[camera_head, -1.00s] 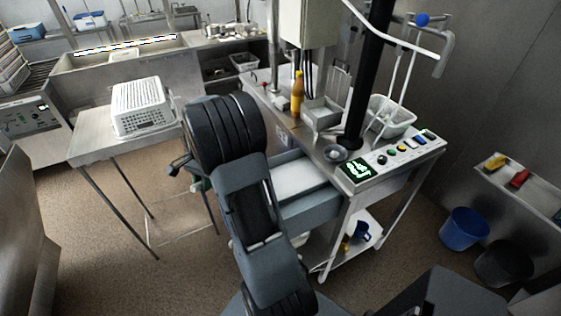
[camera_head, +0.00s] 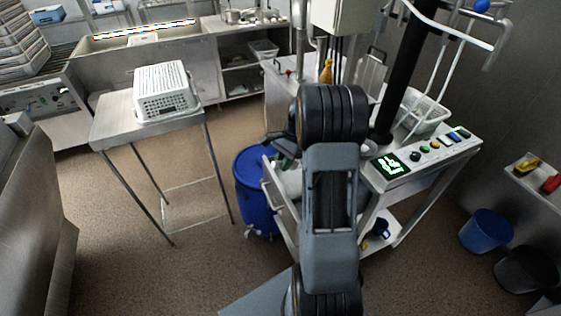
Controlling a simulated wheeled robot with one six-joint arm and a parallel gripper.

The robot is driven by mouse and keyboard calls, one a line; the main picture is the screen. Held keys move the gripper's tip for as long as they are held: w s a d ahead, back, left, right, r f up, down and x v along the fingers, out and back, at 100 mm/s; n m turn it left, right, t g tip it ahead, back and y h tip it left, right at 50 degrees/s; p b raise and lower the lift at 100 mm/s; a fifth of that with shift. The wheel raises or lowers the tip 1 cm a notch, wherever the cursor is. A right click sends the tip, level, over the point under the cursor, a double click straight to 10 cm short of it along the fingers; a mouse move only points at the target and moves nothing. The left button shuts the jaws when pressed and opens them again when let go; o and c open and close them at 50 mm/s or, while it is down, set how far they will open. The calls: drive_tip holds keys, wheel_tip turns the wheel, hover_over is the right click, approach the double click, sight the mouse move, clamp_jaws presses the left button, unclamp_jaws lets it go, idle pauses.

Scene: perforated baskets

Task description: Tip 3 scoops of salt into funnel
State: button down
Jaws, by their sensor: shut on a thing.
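My gripper (camera_head: 281,146) shows only as a small dark part left of my wrist. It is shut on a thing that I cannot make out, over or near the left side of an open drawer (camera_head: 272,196). The drawer sticks out from the steel workbench, and my arm hides most of it. Something pale, possibly salt, shows inside it. No scoop can be told apart. The round, funnel-like dish on the bench is hidden behind my arm.
A blue barrel (camera_head: 252,185) stands left of the drawer. A white perforated basket (camera_head: 165,92) sits on a small steel table (camera_head: 108,124). The bench carries a control panel (camera_head: 440,150) and a black post (camera_head: 395,75). Floor between table and barrel is clear.

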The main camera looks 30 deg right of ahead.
drive_tip(key=d+f+b, duration=0.1)
drive_tip(key=f+b, duration=0.2)
drive_tip(key=f, duration=0.1)
drive_tip(key=d+f+b, duration=0.2)
drive_tip(key=f+b, duration=0.1)
drive_tip(key=f, duration=0.1)
drive_tip(key=w+d+f+b, duration=0.1)
drive_tip(key=d+f+b, duration=0.1)
drive_tip(key=f+b, duration=0.1)
drive_tip(key=shift+f, duration=0.5)
drive_tip(key=shift+w+d+f+h+b, duration=0.15)
drive_tip(key=shift+d+f+h+b, duration=0.2)
drive_tip(key=shift+d+b, duration=0.15)
drive_tip(key=shift+w+d+f+h+b, duration=0.15)
drive_tip(key=shift+d+f+h+b, duration=0.2)
drive_tip(key=shift+d, duration=0.25)
drive_tip(key=shift+a+r+h, duration=0.2)
drive_tip(key=shift+r+h, duration=0.1)
drive_tip(key=shift+r, duration=0.3)
drive_tip(key=shift+s+a+r+t+h+p, duration=0.2)
drive_tip(key=shift+a+r+h+p, duration=0.25)
drive_tip(key=shift+a+r+p, duration=1.15)
drive_tip(key=shift+s+a+r+t+h+p, duration=0.15)
drive_tip(key=shift+r+h+p, duration=0.5)
drive_tip(key=shift+r, duration=2.05)
drive_tip(key=shift+s+a+r+t+h+p, duration=0.25)
drive_tip(key=shift+a+r+p, duration=0.45)
drive_tip(key=shift+r+p, duration=1)
drive_tip(key=shift+a+r, duration=0.25)
drive_tip(key=shift+r, duration=0.75)
